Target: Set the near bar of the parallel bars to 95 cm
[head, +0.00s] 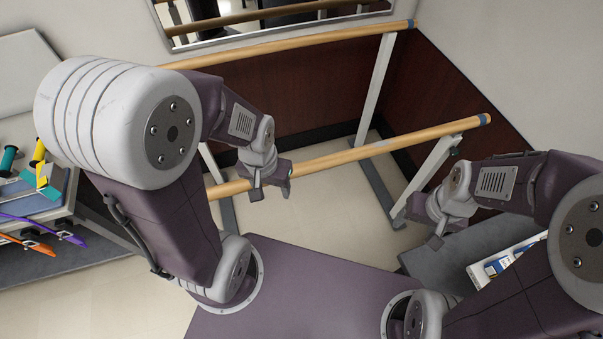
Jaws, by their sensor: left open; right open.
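The near bar (385,146) of the parallel bars is a wooden rail with a blue end cap at its right end. It rests on a pale upright post (431,172) at the right. The far bar (300,43) runs behind it, higher in the picture, along the wall. My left gripper (270,192) is open at the near bar's left part and overlaps it in the picture; I cannot tell whether it touches. My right gripper (436,238) is open and empty, low beside the right post. No height marks are readable.
A mirror (235,15) hangs behind the far bar. A shelf unit (60,215) with dumbbells and coloured items stands at the left. A grey surface with a white box (497,262) is at the lower right. Pale floor lies between the bars.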

